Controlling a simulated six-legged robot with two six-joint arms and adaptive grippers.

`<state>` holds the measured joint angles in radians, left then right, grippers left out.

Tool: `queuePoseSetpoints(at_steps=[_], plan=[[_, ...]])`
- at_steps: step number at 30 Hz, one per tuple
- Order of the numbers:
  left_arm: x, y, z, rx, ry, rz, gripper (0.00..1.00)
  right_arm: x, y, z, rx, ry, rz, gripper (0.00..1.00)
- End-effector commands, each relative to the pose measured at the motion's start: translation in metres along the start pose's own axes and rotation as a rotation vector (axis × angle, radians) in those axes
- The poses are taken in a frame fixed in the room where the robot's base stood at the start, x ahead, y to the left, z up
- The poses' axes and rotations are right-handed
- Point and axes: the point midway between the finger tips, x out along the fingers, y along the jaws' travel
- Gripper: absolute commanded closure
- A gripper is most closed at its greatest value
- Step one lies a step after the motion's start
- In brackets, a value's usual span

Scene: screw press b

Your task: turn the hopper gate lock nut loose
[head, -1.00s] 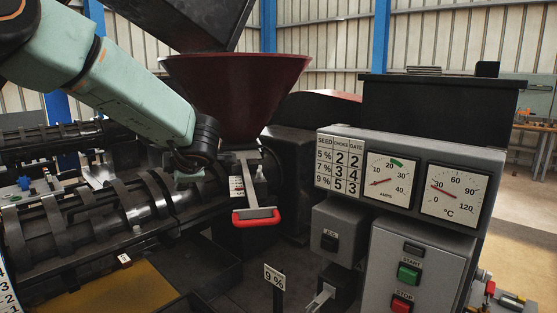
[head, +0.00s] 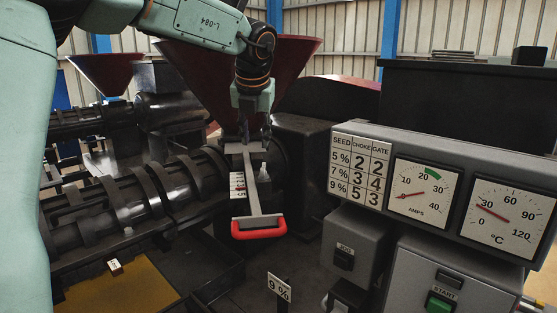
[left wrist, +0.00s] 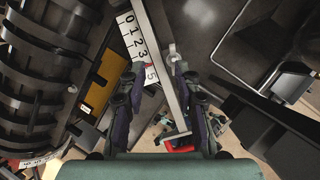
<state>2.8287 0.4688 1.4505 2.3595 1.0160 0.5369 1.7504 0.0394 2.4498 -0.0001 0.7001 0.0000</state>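The hopper gate is a flat grey metal slide (head: 253,190) with a red handle (head: 258,230) under the dark red hopper (head: 300,85). A numbered scale plate (head: 237,186) sits at its left. A small grey round piece, seemingly the lock nut (left wrist: 173,52), shows beside the slide in the left wrist view. My left gripper (head: 248,138) points down just above the gate. In the left wrist view its fingers (left wrist: 158,72) are apart, with the slide and nut showing between and beyond them. Contact with the nut is not visible. My right gripper is out of view.
A ribbed black press barrel (head: 130,205) lies to the left. A grey control box with gauges and a seed, choke and gate table (head: 361,168) stands close at right. A 9 % sign (head: 279,287) stands in front.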

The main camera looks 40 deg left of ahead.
Motion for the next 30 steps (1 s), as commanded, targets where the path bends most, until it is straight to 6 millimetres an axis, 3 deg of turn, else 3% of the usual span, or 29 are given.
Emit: queuePoseSetpoints(at_steps=[9,21,30], plan=[[-0.001,-0.006,-0.017,-0.158,0.067,-0.052,0.68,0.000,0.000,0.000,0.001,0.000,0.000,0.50],[0.058,-0.008,-0.018,-0.157,0.066,-0.051,0.68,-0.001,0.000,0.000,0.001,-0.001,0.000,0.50],[0.075,-0.010,-0.016,-0.155,0.063,-0.052,0.68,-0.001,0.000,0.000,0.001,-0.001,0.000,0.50]])
